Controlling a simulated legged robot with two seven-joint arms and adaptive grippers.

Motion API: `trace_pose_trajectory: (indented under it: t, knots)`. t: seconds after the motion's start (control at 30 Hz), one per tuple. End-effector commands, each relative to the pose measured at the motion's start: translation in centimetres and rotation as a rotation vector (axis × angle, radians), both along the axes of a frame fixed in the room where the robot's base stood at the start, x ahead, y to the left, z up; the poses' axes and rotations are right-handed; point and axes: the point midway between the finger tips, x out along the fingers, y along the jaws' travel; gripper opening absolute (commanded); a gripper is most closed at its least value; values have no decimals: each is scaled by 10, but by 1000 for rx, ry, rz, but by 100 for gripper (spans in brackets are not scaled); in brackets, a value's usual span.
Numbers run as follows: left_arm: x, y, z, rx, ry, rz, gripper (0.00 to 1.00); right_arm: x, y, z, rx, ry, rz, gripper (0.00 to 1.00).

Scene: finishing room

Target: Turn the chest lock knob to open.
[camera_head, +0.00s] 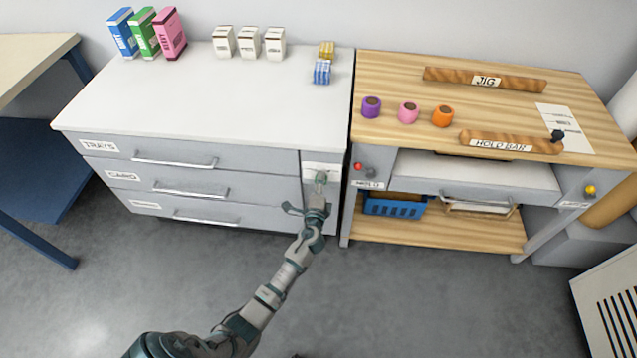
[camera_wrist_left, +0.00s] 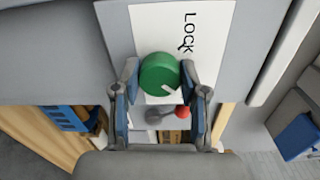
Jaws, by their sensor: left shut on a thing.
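The chest lock knob (camera_wrist_left: 159,74) is round and green with a white pointer mark, on a white plate (camera_wrist_left: 205,50) marked LOCK in the left wrist view. My left gripper (camera_wrist_left: 160,88) has its two fingers on either side of the knob, shut on it. In the head view my left gripper (camera_head: 318,186) is at the narrow panel on the right end of the chest (camera_head: 220,180), and the knob there is mostly hidden. The pointer mark runs toward the lower right of the knob in the wrist view. My right gripper is not in view.
The chest's drawers are shut. A wooden-topped bench (camera_head: 400,75) stands right beside it, with a red knob (camera_head: 358,166) near my gripper and a blue basket (camera_head: 394,206) below. A blue-legged table (camera_head: 40,60) is at the left. The floor in front is clear.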

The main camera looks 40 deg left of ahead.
Motion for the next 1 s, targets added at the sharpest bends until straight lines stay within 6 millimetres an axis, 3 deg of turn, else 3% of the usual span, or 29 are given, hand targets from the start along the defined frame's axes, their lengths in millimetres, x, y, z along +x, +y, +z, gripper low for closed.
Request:
trace_pose_trajectory:
  t: [0.7,0.73,0.8,1.0]
  knots:
    - [0,-6,-8,54,47,-11,8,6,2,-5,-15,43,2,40]
    - [0,-6,-8,54,47,-11,50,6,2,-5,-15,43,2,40]
    - [0,-5,-8,55,46,-10,68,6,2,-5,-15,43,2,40]
    - [-1,-3,-4,55,41,-5,68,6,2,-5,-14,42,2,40]
